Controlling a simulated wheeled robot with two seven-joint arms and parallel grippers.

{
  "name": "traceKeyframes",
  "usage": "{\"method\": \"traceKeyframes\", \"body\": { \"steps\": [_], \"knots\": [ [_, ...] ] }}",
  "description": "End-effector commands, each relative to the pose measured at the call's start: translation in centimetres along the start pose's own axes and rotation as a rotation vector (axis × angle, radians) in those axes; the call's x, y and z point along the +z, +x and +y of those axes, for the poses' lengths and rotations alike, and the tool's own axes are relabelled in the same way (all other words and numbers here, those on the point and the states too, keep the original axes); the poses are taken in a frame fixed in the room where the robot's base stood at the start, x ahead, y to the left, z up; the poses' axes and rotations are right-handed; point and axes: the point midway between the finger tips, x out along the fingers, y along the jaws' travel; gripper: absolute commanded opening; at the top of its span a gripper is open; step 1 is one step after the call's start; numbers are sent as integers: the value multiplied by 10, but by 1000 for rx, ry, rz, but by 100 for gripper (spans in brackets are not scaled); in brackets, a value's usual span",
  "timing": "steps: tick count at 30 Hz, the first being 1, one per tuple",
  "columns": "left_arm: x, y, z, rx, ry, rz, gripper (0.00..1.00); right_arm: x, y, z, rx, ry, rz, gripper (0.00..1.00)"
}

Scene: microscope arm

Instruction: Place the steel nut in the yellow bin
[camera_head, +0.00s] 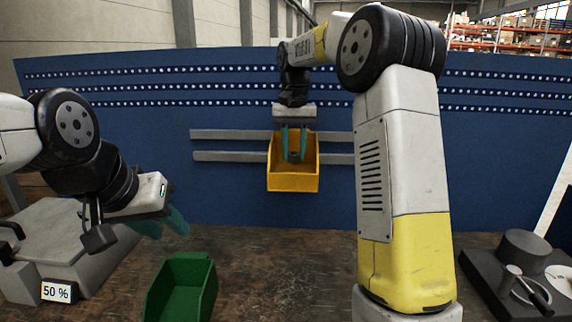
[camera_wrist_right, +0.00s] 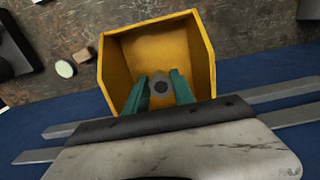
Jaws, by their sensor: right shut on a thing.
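The yellow bin (camera_head: 293,182) hangs on the grey rails of the blue back panel in the head view. In the right wrist view, the yellow bin (camera_wrist_right: 203,50) opens toward the camera. My right gripper (camera_head: 294,158) points down at the bin's opening, its teal fingers reaching in front of or into it. In the wrist view the right gripper (camera_wrist_right: 160,88) is shut on the steel nut (camera_wrist_right: 161,86), a small grey ring between the fingertips, seen over the bin's interior. My left gripper (camera_head: 165,226) is empty above the table at the left; its finger gap is unclear.
A green bin (camera_head: 182,290) stands on the table at the front. A grey device with a "50 %" label (camera_head: 57,292) is at the left. A dark apparatus (camera_head: 515,270) stands at the right. The middle of the table is clear.

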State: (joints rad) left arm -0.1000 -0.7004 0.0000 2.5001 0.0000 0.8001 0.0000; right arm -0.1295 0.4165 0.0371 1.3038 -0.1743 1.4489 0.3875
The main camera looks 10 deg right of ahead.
Motion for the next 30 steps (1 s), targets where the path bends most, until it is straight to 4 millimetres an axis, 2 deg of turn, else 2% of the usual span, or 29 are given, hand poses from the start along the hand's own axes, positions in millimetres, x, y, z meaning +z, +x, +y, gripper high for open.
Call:
{"method": "traceKeyframes", "body": {
  "steps": [6, 17, 18, 21, 30],
  "knots": [
    [0, 0, 0, 0, 0, 0, 36, 0, 32, 0, 1, 0, -2, 0],
    [0, 0, 0, 0, 0, 0, 36, 0, 38, 0, 0, 0, 0, 0],
    [0, 0, 0, 0, 0, 0, 36, 0, 39, 0, 0, 0, -1, 32],
    [0, 0, 0, 0, 0, 0, 36, 0, 38, 0, 0, 0, -1, 52],
    [0, 0, 0, 0, 0, 0, 36, 0, 38, 0, 0, 0, 0, 52]
  ]
}}
